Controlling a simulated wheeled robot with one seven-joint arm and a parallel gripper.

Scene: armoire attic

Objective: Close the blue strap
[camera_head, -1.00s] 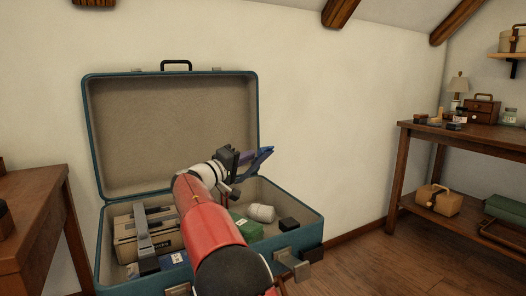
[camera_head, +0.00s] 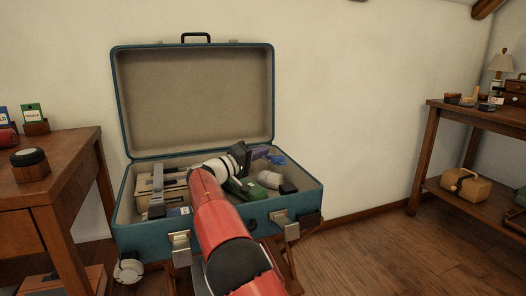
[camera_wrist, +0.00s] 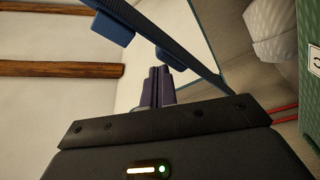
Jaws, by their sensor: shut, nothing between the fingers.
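The blue strap (camera_wrist: 165,42) runs diagonally across the wrist view, just beyond my fingers, with blue blocks on it. In the head view a small part of the blue strap (camera_head: 277,159) shows at the back right of the open suitcase. My gripper (camera_wrist: 155,88) has its purple fingers together, with nothing between them. It is close to the strap, and whether they touch is unclear. In the head view my gripper (camera_head: 260,153) is over the back right of the suitcase (camera_head: 150,237). My arm hides much of the suitcase's middle.
A grey strap (camera_head: 157,186) lies over a beige box (camera_head: 175,186) at the suitcase's left. A green item (camera_head: 246,188), a white roll (camera_head: 269,179) and a black block (camera_head: 288,188) lie at its right. Wooden tables stand left (camera_head: 75,165) and right (camera_head: 470,114).

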